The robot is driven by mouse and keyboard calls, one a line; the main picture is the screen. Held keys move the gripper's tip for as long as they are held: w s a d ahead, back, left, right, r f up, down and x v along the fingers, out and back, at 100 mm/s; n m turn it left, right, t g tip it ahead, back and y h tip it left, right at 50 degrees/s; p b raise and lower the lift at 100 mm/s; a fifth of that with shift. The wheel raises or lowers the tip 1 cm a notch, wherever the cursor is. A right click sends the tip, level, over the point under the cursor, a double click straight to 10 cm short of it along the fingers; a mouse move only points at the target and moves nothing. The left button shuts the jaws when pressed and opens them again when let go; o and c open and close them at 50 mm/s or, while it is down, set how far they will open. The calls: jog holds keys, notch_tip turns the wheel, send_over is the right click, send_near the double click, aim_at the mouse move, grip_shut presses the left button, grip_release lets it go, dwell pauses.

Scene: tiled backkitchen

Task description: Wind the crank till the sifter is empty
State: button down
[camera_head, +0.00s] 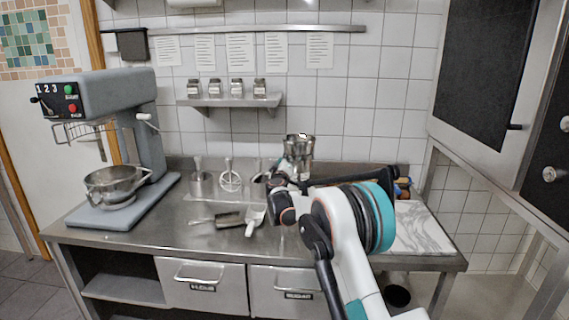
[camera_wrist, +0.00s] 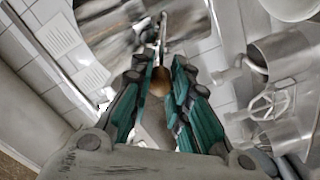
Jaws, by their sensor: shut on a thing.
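The metal sifter (camera_head: 299,148) stands upright at the back of the steel counter, in front of the tiled wall. In the wrist view its shiny side (camera_wrist: 108,22) fills the top left, and the thin crank rod (camera_wrist: 163,32) ends in a brown wooden knob (camera_wrist: 160,84). My gripper (camera_wrist: 162,76) is shut on this crank knob, with a teal-padded finger on each side. In the head view my gripper (camera_head: 283,185) is beside the sifter, and my arm hides its lower part. The inside of the sifter cannot be made out.
A grey stand mixer (camera_head: 105,100) with a steel bowl (camera_head: 112,186) stands at the left. Mixer attachments (camera_head: 230,178), a metal scoop (camera_head: 228,219) and a white scoop (camera_head: 254,219) lie left of my arm. A marble slab (camera_head: 422,230) is at the right. A shelf (camera_head: 225,101) holds several jars.

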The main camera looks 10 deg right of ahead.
jog(key=c, duration=1.5)
grip_release()
jog(key=shift+o, duration=0.2)
jog(key=v, duration=1.2)
jog(key=shift+f, duration=0.1)
